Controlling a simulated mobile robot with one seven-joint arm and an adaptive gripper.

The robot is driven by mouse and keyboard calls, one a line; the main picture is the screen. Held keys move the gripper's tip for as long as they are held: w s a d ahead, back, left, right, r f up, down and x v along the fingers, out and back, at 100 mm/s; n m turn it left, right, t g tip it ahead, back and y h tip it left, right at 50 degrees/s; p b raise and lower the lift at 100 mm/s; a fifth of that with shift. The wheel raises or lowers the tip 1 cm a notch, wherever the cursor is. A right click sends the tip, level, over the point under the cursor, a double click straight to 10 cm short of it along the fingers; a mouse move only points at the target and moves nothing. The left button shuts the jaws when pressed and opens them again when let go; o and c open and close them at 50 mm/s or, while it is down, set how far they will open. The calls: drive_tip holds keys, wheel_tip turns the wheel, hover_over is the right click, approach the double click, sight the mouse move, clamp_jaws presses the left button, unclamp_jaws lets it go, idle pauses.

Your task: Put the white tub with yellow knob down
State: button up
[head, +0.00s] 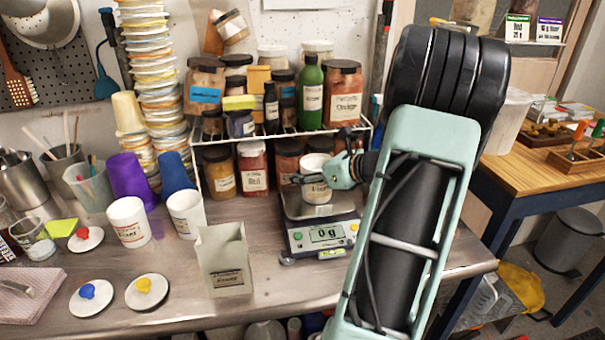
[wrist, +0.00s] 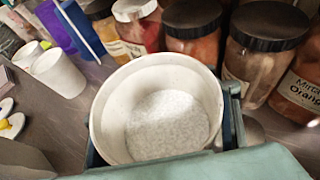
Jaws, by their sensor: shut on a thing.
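My gripper (head: 314,182) is shut on a white tub (head: 316,164), its fingers on either side of the wall. The tub is upright and lidless; white powder shows inside it in the wrist view (wrist: 158,65). It is over the pan of the digital scale (head: 322,236), whose display seems to read 0 g. I cannot tell whether the tub's base touches the pan. A white lid with a yellow knob (head: 147,291) lies on the bench at the front left, away from the tub.
Shelved jars (head: 345,95) stand close behind the scale. A square, open-topped container (head: 224,262) is left of it. Two white tubs (head: 128,222) (head: 187,215), a blue-knobbed lid (head: 90,298) and a red-knobbed lid (head: 85,239) are farther left. Some bare bench (head: 270,292) lies in front.

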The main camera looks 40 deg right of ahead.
drive_tip(key=shift+f, duration=0.2)
drive_tip(key=o, duration=1.7)
drive_tip(key=shift+r, duration=0.1)
drive_tip(key=shift+s+r, duration=0.15)
drive_tip(key=shift+r, duration=0.1)
drive_tip(key=v, duration=1.1)
drive_tip(key=shift+s+r+p, duration=0.1)
drive_tip(key=shift+s+p, duration=0.2)
drive_tip(key=shift+s, duration=0.05)
